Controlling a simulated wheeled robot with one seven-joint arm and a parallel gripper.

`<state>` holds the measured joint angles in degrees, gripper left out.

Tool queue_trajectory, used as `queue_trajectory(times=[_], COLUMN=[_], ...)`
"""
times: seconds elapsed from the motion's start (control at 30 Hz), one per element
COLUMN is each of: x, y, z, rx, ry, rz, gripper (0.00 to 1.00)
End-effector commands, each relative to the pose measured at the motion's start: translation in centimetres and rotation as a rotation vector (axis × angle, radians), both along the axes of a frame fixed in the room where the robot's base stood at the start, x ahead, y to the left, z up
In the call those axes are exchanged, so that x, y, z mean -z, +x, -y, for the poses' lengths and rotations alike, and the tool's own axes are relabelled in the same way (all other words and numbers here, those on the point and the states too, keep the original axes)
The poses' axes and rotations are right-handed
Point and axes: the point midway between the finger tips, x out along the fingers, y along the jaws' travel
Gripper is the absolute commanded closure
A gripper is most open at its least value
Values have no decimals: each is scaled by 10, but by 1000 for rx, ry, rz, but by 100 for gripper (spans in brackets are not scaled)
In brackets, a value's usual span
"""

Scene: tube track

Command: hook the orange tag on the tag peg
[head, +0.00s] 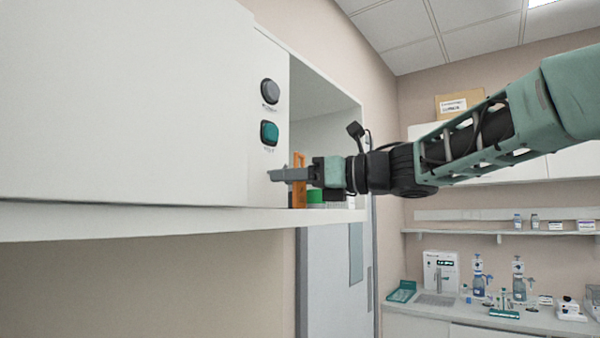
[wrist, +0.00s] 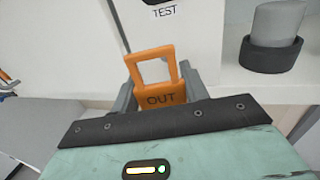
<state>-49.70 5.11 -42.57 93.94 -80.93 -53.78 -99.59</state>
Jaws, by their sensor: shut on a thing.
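The orange tag (wrist: 160,96) is a flat piece with a square opening at its top and the word OUT below. It sits between the two grey fingers of my gripper (wrist: 157,84), which is shut on it. In the head view the tag (head: 299,188) stands upright at my gripper (head: 288,174), close to the right edge of the white panel. I cannot make out the tag peg for certain in either view. The fingers and tag may hide part of the panel behind them.
The white panel (head: 130,100) carries a grey round button (head: 270,91) and a teal button (head: 269,133). A white ledge (head: 150,222) runs below it. A green item (head: 315,197) is just right of the tag. A grey cylinder in a dark collar (wrist: 275,35) stands to the right in the wrist view.

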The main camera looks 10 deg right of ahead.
Motion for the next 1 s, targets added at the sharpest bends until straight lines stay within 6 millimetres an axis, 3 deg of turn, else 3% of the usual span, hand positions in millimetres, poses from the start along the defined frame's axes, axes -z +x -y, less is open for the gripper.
queue_trajectory(times=[0.67, 1.0], x=[1, 14], y=[27, 36], z=[-29, -41], rx=[-1, -1], ry=[0, 2], rz=[1, 1], gripper=[77, 78])
